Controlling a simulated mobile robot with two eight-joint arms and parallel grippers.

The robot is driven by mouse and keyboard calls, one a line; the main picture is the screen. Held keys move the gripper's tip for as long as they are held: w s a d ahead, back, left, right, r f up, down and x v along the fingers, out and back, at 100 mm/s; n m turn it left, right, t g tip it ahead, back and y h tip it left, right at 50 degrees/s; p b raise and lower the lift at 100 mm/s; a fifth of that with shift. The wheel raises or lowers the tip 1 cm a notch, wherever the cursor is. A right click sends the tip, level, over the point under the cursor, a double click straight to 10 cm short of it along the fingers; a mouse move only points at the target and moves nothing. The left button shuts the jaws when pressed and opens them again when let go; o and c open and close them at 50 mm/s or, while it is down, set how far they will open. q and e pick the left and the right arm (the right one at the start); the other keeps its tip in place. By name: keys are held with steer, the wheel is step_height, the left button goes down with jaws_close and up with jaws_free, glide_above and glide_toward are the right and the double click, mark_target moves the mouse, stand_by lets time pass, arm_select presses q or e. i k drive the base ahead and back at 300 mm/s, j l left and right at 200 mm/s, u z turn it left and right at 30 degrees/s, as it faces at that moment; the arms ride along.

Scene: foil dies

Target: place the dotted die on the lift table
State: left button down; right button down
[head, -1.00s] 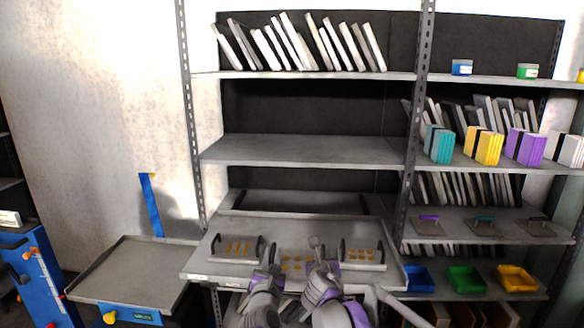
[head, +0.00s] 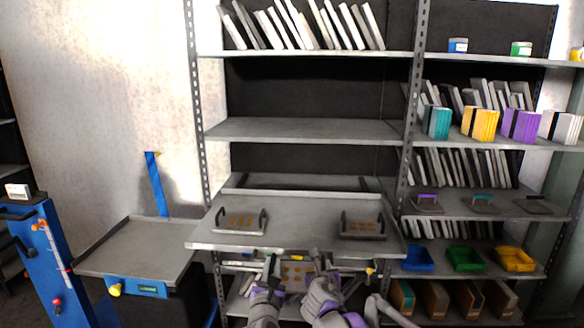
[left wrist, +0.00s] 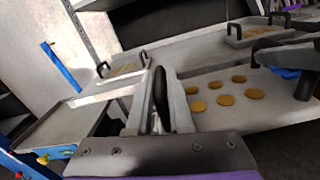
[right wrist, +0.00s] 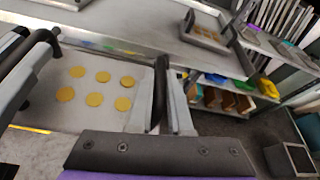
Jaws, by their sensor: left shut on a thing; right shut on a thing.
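The dotted die (head: 297,272), a grey plate with several round orange dots and black side handles, hangs between my grippers in front of the pull-out shelf's edge. My left gripper (head: 271,268) is shut on its left handle, seen close in the left wrist view (left wrist: 162,98). My right gripper (head: 318,266) is shut on its right handle, seen in the right wrist view (right wrist: 161,92). The dots show in both wrist views. The lift table (head: 140,248) stands at left with a bare grey top, raised rim and blue front; it also shows in the left wrist view (left wrist: 62,128).
Two other handled dies, a left one (head: 240,220) and a right one (head: 363,226), lie on the pull-out shelf (head: 300,236). A rack upright (head: 194,110) stands between shelf and lift table. A blue post (head: 156,185) rises behind the table. Bins (head: 466,258) stand at right.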

mark_target(145, 246)
steer(key=j+z, duration=0.1)
steer(key=z, duration=3.6)
steer(key=k+j+u, duration=0.1)
steer(key=k+u, duration=0.15)
steer(key=k, duration=1.35)
